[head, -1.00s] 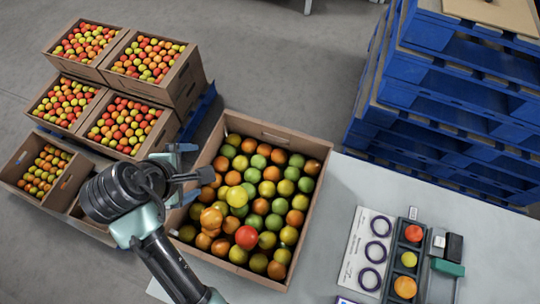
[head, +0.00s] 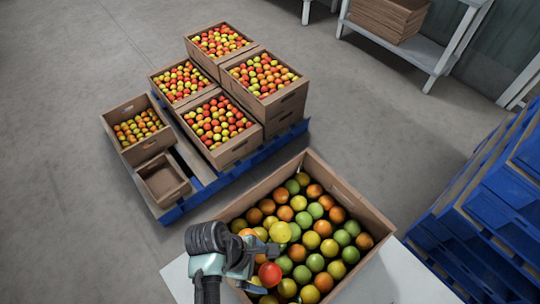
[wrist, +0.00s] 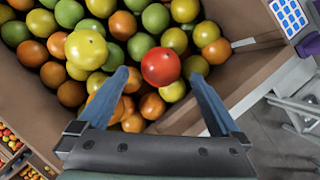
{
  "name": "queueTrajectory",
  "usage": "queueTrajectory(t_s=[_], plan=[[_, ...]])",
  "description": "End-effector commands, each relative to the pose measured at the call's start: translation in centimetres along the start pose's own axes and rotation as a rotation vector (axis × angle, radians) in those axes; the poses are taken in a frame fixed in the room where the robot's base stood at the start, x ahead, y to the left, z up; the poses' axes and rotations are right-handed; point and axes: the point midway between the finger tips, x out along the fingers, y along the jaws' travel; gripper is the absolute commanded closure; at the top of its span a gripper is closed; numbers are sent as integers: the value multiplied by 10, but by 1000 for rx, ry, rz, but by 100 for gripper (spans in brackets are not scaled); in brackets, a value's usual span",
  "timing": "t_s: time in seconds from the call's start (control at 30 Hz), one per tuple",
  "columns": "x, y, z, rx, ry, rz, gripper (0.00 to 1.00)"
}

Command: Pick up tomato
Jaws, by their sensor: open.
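A large cardboard box (head: 350,199) of green, yellow and orange tomatoes stands on the table in the head view. One red tomato (head: 270,274) lies on top near its front left; it also shows in the wrist view (wrist: 160,66). A large yellow tomato (wrist: 86,49) lies to its left in the wrist view and also shows in the head view (head: 280,232). My gripper (wrist: 159,77) is open and empty, its two blue fingers apart over the near side of the box. In the wrist view the red tomato shows between and beyond the fingertips.
Several filled tomato boxes (head: 262,75) and one empty box (head: 163,180) stand on a blue pallet (head: 170,214) at the back left. Blue pallets (head: 510,200) are stacked at right. Pale table (head: 385,285) shows right of the box.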

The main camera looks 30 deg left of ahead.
Motion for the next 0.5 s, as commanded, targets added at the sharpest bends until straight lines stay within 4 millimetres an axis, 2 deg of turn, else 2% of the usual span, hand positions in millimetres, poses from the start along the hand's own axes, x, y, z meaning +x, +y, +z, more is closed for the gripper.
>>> queueTrajectory(t_s=[0.13,0.23,0.5], plan=[[24,-2,2,1,0,-5,0],[34,-2,2,1,1,-3,0],[38,-1,2,2,1,0,0]])
